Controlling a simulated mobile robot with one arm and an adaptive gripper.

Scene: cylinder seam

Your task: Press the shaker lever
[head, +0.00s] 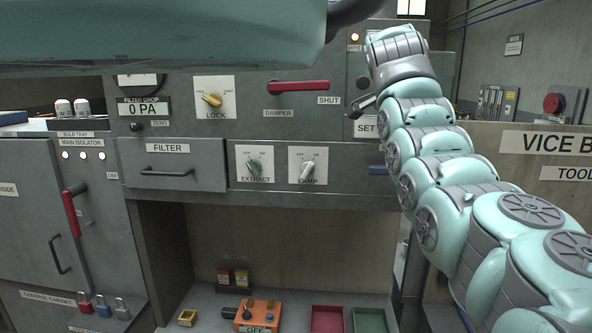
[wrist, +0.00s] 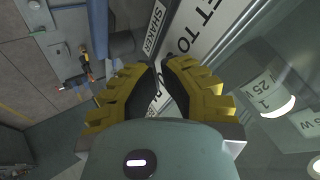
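A white SHAKER label (wrist: 155,27) lies just beyond the fingertips. A blue handle (head: 377,170) sticks out low on the panel beside my arm, partly hidden. A blue-grey bar (wrist: 98,28) stands left of the SHAKER label in the wrist view. I cannot tell which part is the shaker lever, or whether my fingers touch it.
The panel bears a red damper handle (head: 297,86), a lock knob (head: 211,99), and the extract (head: 254,169) and clamp (head: 307,171) knobs. A filter drawer (head: 170,164) is shut at left. Below, an orange box (head: 258,314) stands in an open bay. A vice bench board is at right.

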